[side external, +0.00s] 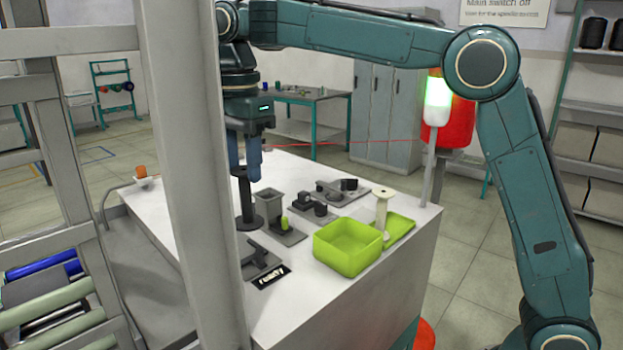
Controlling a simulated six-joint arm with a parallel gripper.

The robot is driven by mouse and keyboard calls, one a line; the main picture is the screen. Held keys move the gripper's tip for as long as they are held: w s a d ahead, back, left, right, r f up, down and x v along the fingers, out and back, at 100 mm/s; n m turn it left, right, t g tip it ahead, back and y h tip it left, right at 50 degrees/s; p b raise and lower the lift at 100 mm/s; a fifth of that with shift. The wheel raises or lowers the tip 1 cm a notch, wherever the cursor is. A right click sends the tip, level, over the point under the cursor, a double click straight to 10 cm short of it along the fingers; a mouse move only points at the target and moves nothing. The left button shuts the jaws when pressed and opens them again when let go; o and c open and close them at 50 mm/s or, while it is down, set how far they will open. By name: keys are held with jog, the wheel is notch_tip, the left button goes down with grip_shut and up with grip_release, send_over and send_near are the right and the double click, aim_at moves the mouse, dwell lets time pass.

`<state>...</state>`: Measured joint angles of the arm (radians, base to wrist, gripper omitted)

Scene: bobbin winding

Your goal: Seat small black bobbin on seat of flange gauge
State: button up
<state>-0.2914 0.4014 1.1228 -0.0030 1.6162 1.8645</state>
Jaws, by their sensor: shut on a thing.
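My gripper (245,170) points straight down over the left part of the white table, with blue fingers. It is shut on a dark, upright spool-like piece, which I take to be the black bobbin (247,205). The bobbin's wide round flange is at the bottom, close to the table top; I cannot tell whether it touches. A grey fixture (262,258) with a black label plate lies in front of the bobbin, partly behind the grey post.
A grey block fixture (270,204) with a green piece stands right of the bobbin. Two low fixtures with black cylinders (314,207) (342,189) are farther right. A lime bin (347,250), green tray (398,229) and cream spool (382,208) stand at the right. A grey post (190,170) blocks part of the view.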

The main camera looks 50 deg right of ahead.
jog(key=w, duration=0.6)
jog(key=shift+w+f, duration=0.3)
jog(key=shift+f, duration=0.1)
jog(key=shift+f, duration=0.15)
jog(key=shift+f, duration=2.25)
jog(key=shift+f, duration=0.45)
dwell(0.4)
jog(key=o, duration=0.9)
jog(key=shift+c, duration=0.2)
jog(key=shift+r, duration=0.1)
